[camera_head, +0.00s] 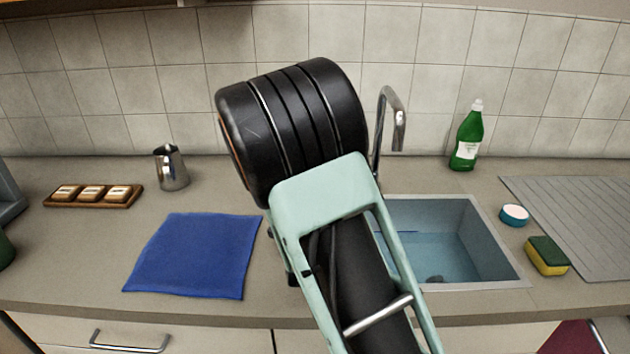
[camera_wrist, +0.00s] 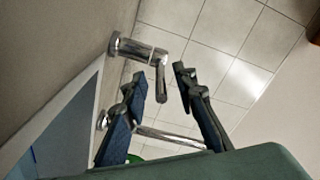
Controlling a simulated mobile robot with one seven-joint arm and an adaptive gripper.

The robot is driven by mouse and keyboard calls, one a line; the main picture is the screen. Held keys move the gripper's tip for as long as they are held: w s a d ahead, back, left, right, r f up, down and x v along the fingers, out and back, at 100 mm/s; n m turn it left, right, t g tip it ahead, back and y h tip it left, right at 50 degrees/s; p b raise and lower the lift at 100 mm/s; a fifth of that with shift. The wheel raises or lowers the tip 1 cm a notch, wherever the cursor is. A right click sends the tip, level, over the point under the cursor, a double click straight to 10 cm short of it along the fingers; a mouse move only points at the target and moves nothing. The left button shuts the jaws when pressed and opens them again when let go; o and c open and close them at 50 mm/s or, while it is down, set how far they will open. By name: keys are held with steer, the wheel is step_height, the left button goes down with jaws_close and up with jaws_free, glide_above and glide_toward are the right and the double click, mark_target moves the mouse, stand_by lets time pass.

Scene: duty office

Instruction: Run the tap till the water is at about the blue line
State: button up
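A chrome tap part with a short lever (camera_wrist: 161,82) shows between the fingertips; contact cannot be told. Another chrome tube (camera_wrist: 170,137) runs behind the fingers. In the head view my arm hides the gripper.
Left are a blue cloth (camera_head: 197,255), a metal jug (camera_head: 172,170) and a wooden tray (camera_head: 127,200).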

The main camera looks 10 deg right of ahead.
steer(key=shift+s, duration=0.1)
steer(key=s, duration=0.2)
steer(key=s+a, duration=0.1)
steer(key=s, duration=0.4)
steer(key=shift+s+a, duration=0.1)
steer(key=shift+a, duration=0.05)
steer(key=shift+r, duration=0.1)
